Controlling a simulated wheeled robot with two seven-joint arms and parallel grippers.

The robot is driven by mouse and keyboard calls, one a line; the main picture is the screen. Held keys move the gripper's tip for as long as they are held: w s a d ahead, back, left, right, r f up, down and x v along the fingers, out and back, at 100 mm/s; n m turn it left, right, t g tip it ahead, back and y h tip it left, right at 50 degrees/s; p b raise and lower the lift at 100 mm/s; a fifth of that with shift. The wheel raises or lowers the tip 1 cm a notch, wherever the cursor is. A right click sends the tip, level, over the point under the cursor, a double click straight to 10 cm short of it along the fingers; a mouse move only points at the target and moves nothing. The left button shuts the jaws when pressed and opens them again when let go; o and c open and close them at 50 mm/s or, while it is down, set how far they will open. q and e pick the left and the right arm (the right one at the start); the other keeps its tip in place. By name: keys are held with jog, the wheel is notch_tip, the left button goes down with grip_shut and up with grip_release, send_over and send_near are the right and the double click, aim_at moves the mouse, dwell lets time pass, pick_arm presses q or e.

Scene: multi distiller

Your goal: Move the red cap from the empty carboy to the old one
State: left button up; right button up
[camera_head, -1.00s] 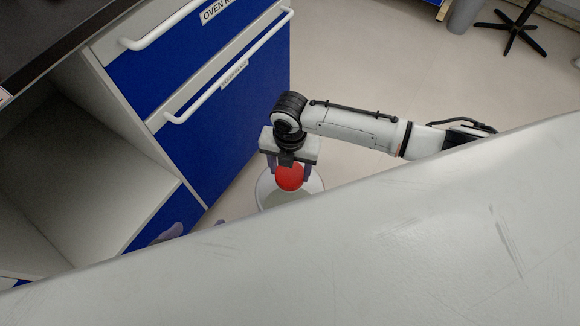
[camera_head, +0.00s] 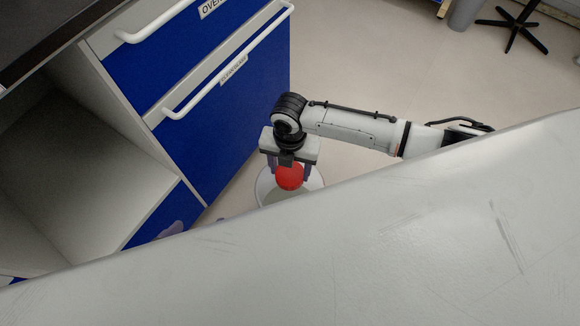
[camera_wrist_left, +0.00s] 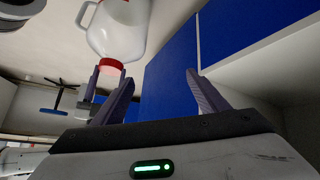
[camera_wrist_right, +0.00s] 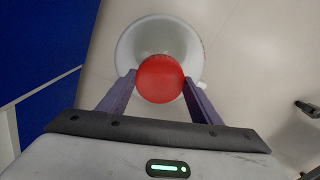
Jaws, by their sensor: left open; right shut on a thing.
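The red cap (camera_head: 289,176) is between the fingers of my right gripper (camera_head: 290,178), which is shut on it from above. The cap sits at the top of a pale translucent carboy (camera_head: 264,187) on the floor. In the right wrist view the cap (camera_wrist_right: 160,79) covers the carboy's neck, and the carboy's round body (camera_wrist_right: 130,50) spreads below. The left wrist view shows the carboy (camera_wrist_left: 118,30) with its handle, and the cap (camera_wrist_left: 110,63) at its neck. My left gripper (camera_wrist_left: 160,77) is open and empty; only purple finger parts (camera_head: 172,229) show in the head view. No second carboy is visible.
A blue-fronted cabinet (camera_head: 225,110) with white handles and an open shelf space (camera_head: 90,190) stands at the left. A large white surface (camera_head: 400,235) fills the lower head view and hides what is below. Open floor (camera_head: 380,60) lies behind; a black stool base (camera_head: 512,25) is far right.

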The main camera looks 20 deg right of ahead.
jog(key=o, duration=1.1)
jog(key=shift+r, duration=0.4)
pick_arm(q)
jog(key=a+r+t+p, duration=0.1)
jog(key=p, duration=0.1)
jog(key=s+a+r+n+p, duration=0.1)
jog(key=r+p, duration=0.1)
jog(key=shift+s+a+t+y, duration=0.1)
jog(key=shift+a+t+y, duration=0.1)
jog(key=shift+t+y, duration=0.2)
pick_arm(e)
notch_tip(320, 180, up, 10)
jog(key=shift+f, duration=0.25)
